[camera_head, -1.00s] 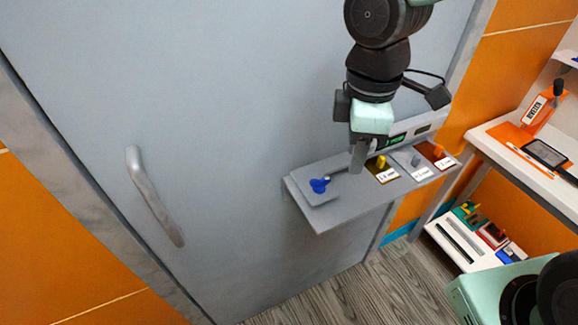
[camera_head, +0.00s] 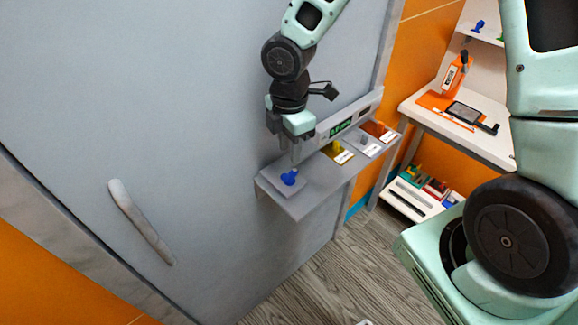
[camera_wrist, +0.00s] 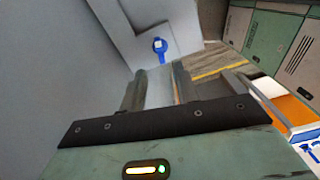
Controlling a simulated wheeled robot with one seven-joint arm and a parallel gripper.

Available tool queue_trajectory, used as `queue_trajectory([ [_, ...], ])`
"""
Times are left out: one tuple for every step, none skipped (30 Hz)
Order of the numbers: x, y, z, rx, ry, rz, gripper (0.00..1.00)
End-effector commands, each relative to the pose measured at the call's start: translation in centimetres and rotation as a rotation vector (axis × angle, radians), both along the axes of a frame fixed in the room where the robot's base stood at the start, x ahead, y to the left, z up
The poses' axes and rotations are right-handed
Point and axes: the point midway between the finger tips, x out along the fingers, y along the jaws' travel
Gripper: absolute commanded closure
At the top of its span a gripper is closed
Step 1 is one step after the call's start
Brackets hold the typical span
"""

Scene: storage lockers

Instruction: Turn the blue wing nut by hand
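The blue wing nut (camera_head: 289,178) sits on a raised grey pad at the left end of the grey shelf on the locker door. In the wrist view the wing nut (camera_wrist: 160,46) lies just beyond the fingertips, roughly in line with the gap between them. My gripper (camera_head: 296,155) points down close above the nut in the head view. The two fingers of my gripper (camera_wrist: 160,72) stand apart with nothing between them. Contact with the nut does not show.
The shelf (camera_head: 312,200) also carries a yellow knob (camera_head: 337,146), a grey knob and an orange knob to the right, with a green display panel (camera_head: 340,126) behind. A door handle (camera_head: 140,222) is at left. A white workbench (camera_head: 425,113) stands at right.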

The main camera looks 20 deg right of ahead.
Motion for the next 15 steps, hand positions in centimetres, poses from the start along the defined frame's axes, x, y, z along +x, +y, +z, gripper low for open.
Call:
queue_trajectory([
  [-0.2,0.1,-1.2,-0.001,0.006,0.004,0.69],
  [-0.2,0.1,-1.8,-0.002,0.007,0.003,0.69],
  [-0.2,0.1,-2.6,-0.001,0.006,0.004,0.69],
  [-0.2,0.0,-3.1,-0.002,0.006,0.003,0.69],
  [-0.2,0.1,-3.7,-0.001,0.005,0.002,0.69],
  [-0.2,0.0,-4.3,-0.002,0.005,0.003,0.69],
  [-0.2,0.1,-4.8,-0.002,0.005,0.003,0.69],
  [-0.2,0.1,-5.2,-0.002,0.005,0.002,0.69],
  [-0.1,0.0,-5.7,-0.001,0.003,0.001,0.69],
  [-0.1,0.1,-6.0,0.0,0.003,0.002,0.69],
  [-0.1,0.1,-6.3,-0.001,0.003,0.002,0.69],
  [-0.1,0.0,-6.6,-0.001,0.002,0.0,0.69],
  [-0.1,0.0,-6.8,0.0,0.001,0.0,0.69],
  [-0.1,0.0,-7.0,0.0,0.001,0.0,0.69],
  [-0.1,0.0,-7.2,-0.001,0.001,0.0,0.69],
])
